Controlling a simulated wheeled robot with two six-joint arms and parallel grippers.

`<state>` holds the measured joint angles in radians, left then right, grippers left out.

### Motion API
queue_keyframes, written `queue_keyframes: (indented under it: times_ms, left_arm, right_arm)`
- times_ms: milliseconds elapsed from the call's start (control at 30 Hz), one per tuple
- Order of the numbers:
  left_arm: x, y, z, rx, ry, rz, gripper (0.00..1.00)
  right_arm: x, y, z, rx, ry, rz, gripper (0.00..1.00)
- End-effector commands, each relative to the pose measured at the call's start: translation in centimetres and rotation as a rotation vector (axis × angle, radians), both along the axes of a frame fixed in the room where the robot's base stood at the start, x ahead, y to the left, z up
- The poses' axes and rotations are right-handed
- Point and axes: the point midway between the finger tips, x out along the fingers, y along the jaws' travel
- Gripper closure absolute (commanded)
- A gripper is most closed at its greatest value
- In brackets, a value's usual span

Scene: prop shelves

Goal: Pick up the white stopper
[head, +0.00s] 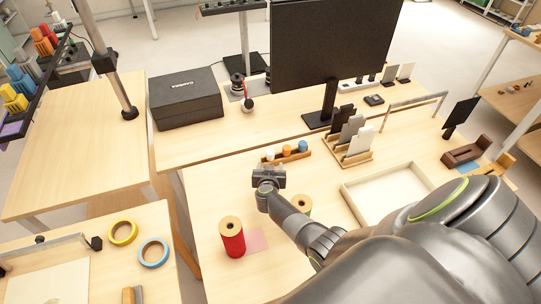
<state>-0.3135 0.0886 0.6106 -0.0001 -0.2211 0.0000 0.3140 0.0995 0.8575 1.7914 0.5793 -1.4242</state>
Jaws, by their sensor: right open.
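The white stopper (270,154) is small and stands at the left end of a low wooden rack (293,158). An orange stopper (287,150) and a blue stopper (303,146) stand to its right in the same rack. My right gripper (268,175) is open, just in front of the rack's left end and close to the white stopper in the picture. I cannot tell the exact gap between them. My left gripper is not in view.
A red spool (232,238) stands left of my right forearm, and another spool (301,205) is partly hidden behind it. Wooden slots with grey and white cards (352,143) stand right of the rack. A shallow tray (386,190) lies farther right. A black monitor (330,50) rises behind.

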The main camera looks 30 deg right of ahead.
Motion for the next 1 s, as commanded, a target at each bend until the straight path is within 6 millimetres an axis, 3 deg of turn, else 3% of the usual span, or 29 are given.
queue_keyframes:
  times_ms: [167,300,767,833,1000]
  left_arm:
    - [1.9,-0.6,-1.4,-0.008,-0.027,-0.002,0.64]
    - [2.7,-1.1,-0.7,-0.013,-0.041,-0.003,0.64]
    - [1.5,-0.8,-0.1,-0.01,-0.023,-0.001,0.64]
    - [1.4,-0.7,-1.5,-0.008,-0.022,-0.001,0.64]
    - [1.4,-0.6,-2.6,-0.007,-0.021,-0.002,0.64]
  right_arm:
    - [2.1,-1.5,-1.2,-0.003,0.0,0.001,0.42]
    - [2.4,-1.7,-1.2,-0.005,0.001,-0.003,0.42]
    - [3.7,-2.6,-1.8,-0.001,0.002,0.001,0.42]
    - [4.3,-3.1,-2.7,-0.001,0.0,0.001,0.42]
    - [5.2,-3.7,-3.0,0.0,0.0,0.001,0.42]
